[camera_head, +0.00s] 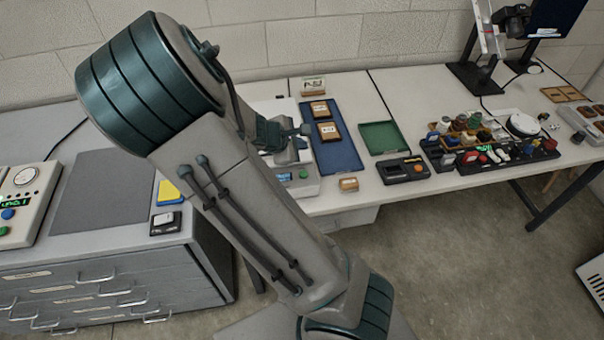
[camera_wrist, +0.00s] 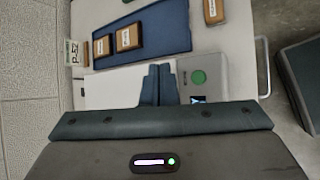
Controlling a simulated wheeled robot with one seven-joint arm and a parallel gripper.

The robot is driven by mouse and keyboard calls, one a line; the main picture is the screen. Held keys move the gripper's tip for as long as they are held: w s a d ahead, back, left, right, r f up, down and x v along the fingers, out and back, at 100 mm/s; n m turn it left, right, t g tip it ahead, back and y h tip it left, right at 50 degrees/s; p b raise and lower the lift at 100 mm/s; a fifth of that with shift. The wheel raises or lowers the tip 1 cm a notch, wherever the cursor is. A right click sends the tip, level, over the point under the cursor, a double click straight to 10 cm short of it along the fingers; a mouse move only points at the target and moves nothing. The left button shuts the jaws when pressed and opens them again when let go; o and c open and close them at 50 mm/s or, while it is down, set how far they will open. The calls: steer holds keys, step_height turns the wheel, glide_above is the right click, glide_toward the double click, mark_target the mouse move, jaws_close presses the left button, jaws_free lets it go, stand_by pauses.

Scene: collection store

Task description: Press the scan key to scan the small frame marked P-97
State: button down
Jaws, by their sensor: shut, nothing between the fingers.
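My gripper (camera_wrist: 160,70) is shut and empty, with its fingertips over the scanner (camera_wrist: 218,80), just left of the round green key (camera_wrist: 198,77) in the wrist view. I cannot tell the height of the fingertips above it. The key also shows in the head view (camera_head: 303,174), beside a small lit display. The scanner's white bed (camera_wrist: 108,90) looks bare where it shows; my gripper hides part of it. Small wooden frames lie on the blue tray (camera_head: 342,157), one farther (camera_head: 320,109) and one nearer (camera_head: 328,131). Their labels are too small to read.
A labelled card or frame (camera_head: 313,86) stands behind the tray. Another small frame (camera_head: 348,184) lies at the table's front edge. A green tray (camera_head: 382,138), a black device (camera_head: 404,170) and several bottles stand to the right. Drawers are at the left.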

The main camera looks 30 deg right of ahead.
mark_target(300, 176)
steer(key=shift+f+b, duration=3.5)
steer(key=shift+f, duration=0.7)
steer(key=shift+f, duration=0.1)
steer(key=shift+s+f+b, duration=0.1)
steer(key=shift+f+b, duration=0.2)
steer(key=shift+b, duration=0.2)
